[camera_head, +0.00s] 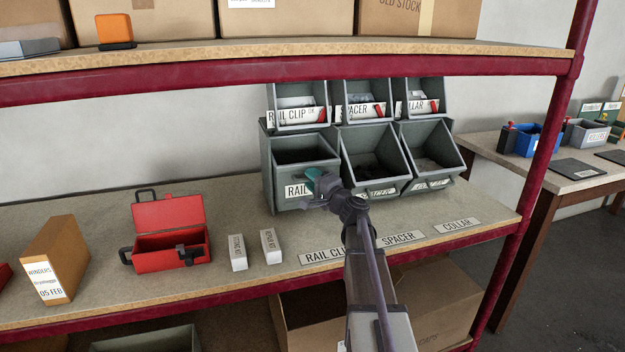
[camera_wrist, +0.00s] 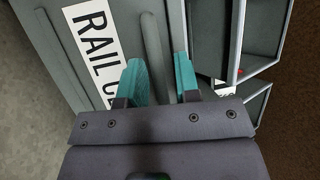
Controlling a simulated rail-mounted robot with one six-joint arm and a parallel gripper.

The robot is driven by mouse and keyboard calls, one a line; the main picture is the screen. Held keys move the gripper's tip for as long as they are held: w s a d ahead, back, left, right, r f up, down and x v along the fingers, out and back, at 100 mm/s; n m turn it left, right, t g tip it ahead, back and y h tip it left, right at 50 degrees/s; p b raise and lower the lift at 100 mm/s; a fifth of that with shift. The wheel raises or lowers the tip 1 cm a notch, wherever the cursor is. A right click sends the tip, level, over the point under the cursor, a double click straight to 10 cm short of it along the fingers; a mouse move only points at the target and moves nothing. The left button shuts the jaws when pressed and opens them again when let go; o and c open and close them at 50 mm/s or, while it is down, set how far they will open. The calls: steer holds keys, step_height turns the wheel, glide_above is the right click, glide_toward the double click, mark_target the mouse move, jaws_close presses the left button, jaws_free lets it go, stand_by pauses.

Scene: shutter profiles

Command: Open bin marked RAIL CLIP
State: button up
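The grey RAIL CLIP bin (camera_head: 290,173) is at the lower left of the bin rack in the head view. Its front stands more upright than those of the tilted-out SPACER bin (camera_head: 372,158) and COLLAR bin (camera_head: 428,150) beside it. In the wrist view, its white label (camera_wrist: 95,45) and a grey bar-like handle (camera_wrist: 154,45) show on its front. My gripper (camera_head: 316,180) is at this front, covering part of the label. In the wrist view my gripper (camera_wrist: 160,75) has its teal fingers apart, one on each side of the handle, with gaps visible. Contact cannot be told.
An upper row of bins (camera_head: 300,113) sits above. Shelf labels, two white boxes (camera_head: 271,246), an open red toolbox (camera_head: 170,243) and an orange-brown box (camera_head: 58,255) are on the shelf (camera_head: 105,205). The upper shelf's red beam (camera_head: 190,82) and the red post (camera_head: 545,150) bound the space.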

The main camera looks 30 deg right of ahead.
jaws_close()
steer(key=shift+s+f, duration=0.15)
stand_by(0.4)
steer(key=shift+s+a+f+b, duration=0.15)
steer(key=shift+s+f+b, duration=0.55)
steer(key=shift+f+b, duration=0.4)
steer(key=shift+s+a+f+b, duration=0.2)
steer(key=shift+s+f+b, duration=0.55)
steer(key=shift+f+b, duration=0.35)
steer(key=shift+s+a+f+b, duration=0.15)
steer(key=shift+s+f+b, duration=0.55)
steer(key=shift+f+b, duration=0.4)
steer(key=shift+r, duration=0.1)
steer(key=shift+o, duration=1)
jaws_free()
